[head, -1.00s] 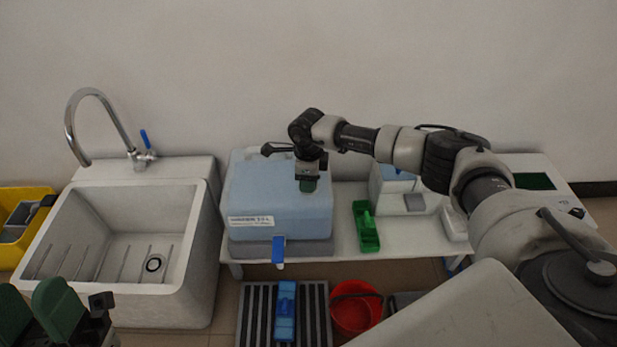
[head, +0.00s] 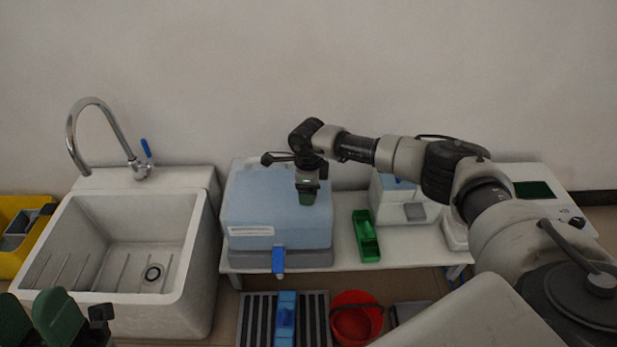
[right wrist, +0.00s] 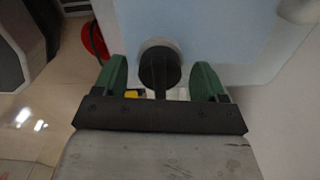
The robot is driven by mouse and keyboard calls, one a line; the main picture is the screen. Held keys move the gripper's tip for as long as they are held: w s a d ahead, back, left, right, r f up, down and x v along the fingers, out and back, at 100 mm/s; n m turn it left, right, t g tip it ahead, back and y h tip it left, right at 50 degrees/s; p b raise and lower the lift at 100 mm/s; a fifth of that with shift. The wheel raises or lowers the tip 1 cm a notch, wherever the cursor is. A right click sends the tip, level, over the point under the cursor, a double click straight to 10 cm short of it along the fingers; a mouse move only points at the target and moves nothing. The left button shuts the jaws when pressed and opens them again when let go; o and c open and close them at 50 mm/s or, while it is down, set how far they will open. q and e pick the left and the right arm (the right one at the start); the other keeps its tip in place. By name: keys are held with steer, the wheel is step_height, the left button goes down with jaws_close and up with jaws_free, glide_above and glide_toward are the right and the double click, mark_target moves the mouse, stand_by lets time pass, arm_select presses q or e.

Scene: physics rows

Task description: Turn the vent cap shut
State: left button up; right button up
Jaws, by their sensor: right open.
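A pale blue container (head: 270,205) with a white label stands on the white bench. In the right wrist view, a dark round cap (right wrist: 160,70) with a pale collar (right wrist: 158,44) sits on the container's blue surface (right wrist: 215,25). My right gripper (head: 308,196) is over the container. Its two green fingers are open, one on each side of the cap, with a gap to each in the right wrist view (right wrist: 158,82). The gripper hides the cap in the head view. My left gripper (head: 30,318) is empty and open at the lower left, far from the container.
A sink (head: 115,245) with a tap (head: 105,130) stands to the left. A blue spigot (head: 278,260) juts from the container's front. A green tray (head: 366,236) and a white box (head: 405,203) are to its right. A red bucket (head: 356,318) is on the floor.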

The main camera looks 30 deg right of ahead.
step_height(320, 180, up, 5)
steer(key=shift+w+f+p, duration=0.1)
steer(key=shift+p, duration=0.75)
step_height(320, 180, up, 5)
steer(key=shift+f+p, duration=0.2)
steer(key=shift+p, duration=0.5)
arm_select(q)
steer(key=w+f+g+y, duration=0.3)
steer(key=w+f+g, duration=0.4)
steer(key=g, duration=0.2)
steer(key=shift+d, duration=0.25)
arm_select(e)
steer(key=shift+r, duration=0.6)
arm_select(q)
steer(key=shift+w, duration=0.1)
